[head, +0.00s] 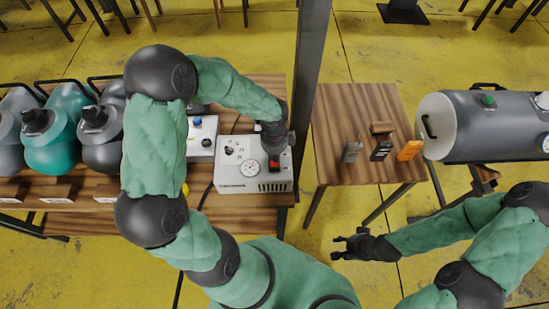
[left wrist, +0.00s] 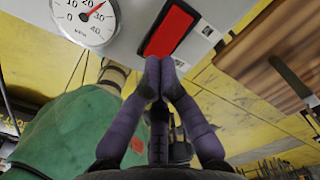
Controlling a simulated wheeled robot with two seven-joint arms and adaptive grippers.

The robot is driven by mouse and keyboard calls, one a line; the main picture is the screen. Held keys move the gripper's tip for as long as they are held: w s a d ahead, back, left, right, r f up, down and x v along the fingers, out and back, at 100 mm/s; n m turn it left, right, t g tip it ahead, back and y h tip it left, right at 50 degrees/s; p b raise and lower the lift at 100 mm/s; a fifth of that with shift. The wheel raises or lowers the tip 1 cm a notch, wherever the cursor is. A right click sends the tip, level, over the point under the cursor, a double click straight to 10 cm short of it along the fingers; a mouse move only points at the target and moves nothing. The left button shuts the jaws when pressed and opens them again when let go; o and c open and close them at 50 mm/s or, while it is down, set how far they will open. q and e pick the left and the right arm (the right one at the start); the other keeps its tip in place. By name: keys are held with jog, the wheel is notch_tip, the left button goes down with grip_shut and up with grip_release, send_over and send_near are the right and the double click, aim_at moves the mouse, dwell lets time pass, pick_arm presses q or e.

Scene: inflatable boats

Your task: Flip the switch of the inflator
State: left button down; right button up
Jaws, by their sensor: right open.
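The inflator (head: 239,184) is a white box with a round gauge (head: 249,168) and a red switch (head: 274,164) on its top, on the wooden table at left. In the left wrist view the red switch (left wrist: 170,28) and the gauge (left wrist: 87,22) show large. My left gripper (left wrist: 158,68) is shut and empty, its fingertips together at the lower edge of the red switch. I cannot tell whether they touch it. In the head view my left wrist partly covers the back of the inflator. My right gripper (head: 344,246) is open and empty, over the floor in front of the small table.
Several jugs (head: 55,130) stand at left. A small wooden table (head: 345,115) holds small black and orange items. A dark post (head: 307,80) rises between the tables. A grey tank (head: 475,125) lies at right.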

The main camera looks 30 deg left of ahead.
pick_arm(q)
jog(key=shift+f+b, duration=1.2)
jog(key=shift+f, duration=0.4)
dwell(1.1)
jog(key=shift+r+p, duration=3.15)
jog(key=shift+r, duration=0.4)
jog(key=shift+f, duration=0.1)
